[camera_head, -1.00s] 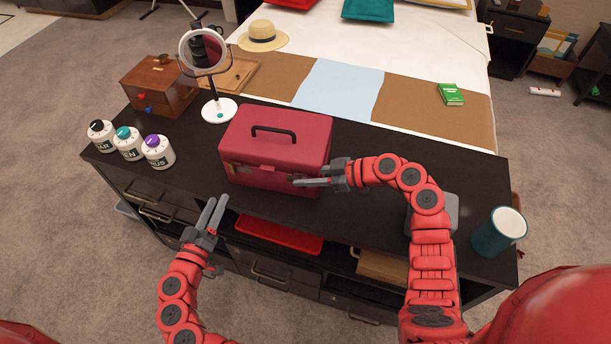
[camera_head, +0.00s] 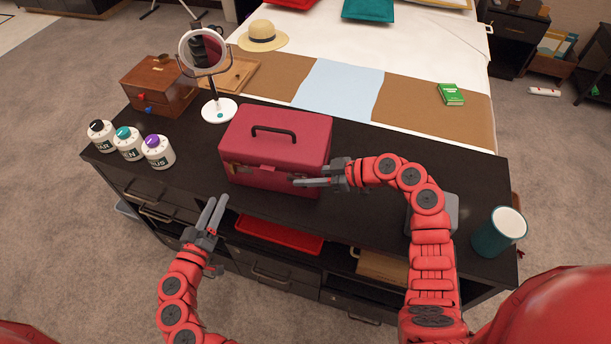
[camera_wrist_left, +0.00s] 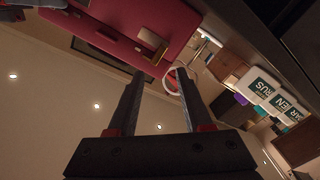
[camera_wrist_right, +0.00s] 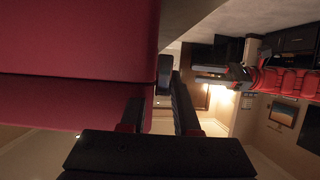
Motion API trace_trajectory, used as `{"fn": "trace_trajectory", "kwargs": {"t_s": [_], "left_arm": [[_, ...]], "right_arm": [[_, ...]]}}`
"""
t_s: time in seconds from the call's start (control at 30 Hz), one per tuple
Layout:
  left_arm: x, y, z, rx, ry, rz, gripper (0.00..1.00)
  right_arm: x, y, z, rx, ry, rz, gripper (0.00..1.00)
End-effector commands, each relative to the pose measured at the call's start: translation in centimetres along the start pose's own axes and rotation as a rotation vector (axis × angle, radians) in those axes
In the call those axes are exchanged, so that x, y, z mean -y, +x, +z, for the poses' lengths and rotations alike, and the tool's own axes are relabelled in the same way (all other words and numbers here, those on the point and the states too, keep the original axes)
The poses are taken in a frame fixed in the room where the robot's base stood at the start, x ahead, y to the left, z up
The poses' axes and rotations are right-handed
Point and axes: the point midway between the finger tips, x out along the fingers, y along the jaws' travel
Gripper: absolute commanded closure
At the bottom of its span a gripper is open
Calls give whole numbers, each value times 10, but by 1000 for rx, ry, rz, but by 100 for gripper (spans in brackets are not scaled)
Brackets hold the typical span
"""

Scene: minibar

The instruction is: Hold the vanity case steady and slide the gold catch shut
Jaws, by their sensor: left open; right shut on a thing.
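The red vanity case (camera_head: 275,150), lid down, stands on the dark cabinet top with its handle up. Gold catch hardware (camera_head: 234,168) is on its left front and shows larger in the left wrist view (camera_wrist_left: 151,41). My left gripper (camera_head: 217,199) is open and empty, in front of the case's lower left, apart from it. In the left wrist view its fingers point toward the catch. My right gripper (camera_head: 297,182) is at the case's front right, shut on a small dark piece (camera_wrist_right: 164,72) against the case. The fingers partly hide that piece, and I cannot tell exactly what it is.
A round mirror on a white base (camera_head: 219,110) stands behind left. Several labelled bottles (camera_head: 128,144) and a wooden box (camera_head: 158,82) are at the left. A teal mug (camera_head: 499,232) is at the right end. A red tray (camera_head: 279,236) is on the shelf below.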

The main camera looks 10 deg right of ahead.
Motion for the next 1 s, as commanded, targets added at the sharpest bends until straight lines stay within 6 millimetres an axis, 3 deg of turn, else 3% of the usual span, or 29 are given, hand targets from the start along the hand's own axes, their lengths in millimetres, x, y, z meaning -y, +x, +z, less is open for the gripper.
{"fn": "trace_trajectory", "kwargs": {"t_s": [0.1,0.37,0.47,0.67,0.8,1.0], "left_arm": [[0,0,0,0,0,0,52],[1,2,-2,2,-16,7,99],[5,7,-8,12,-98,34,100],[30,16,-26,100,-454,114,100],[53,10,-41,170,-703,126,100],[72,-1,-54,221,-904,116,100]], "right_arm": [[0,0,-1,-1,0,1,100],[0,0,-1,-2,0,1,100],[0,0,-1,-2,0,1,100],[0,0,-1,-2,0,1,100],[0,0,-1,-2,0,1,100],[0,0,-1,-2,0,0,100]]}}
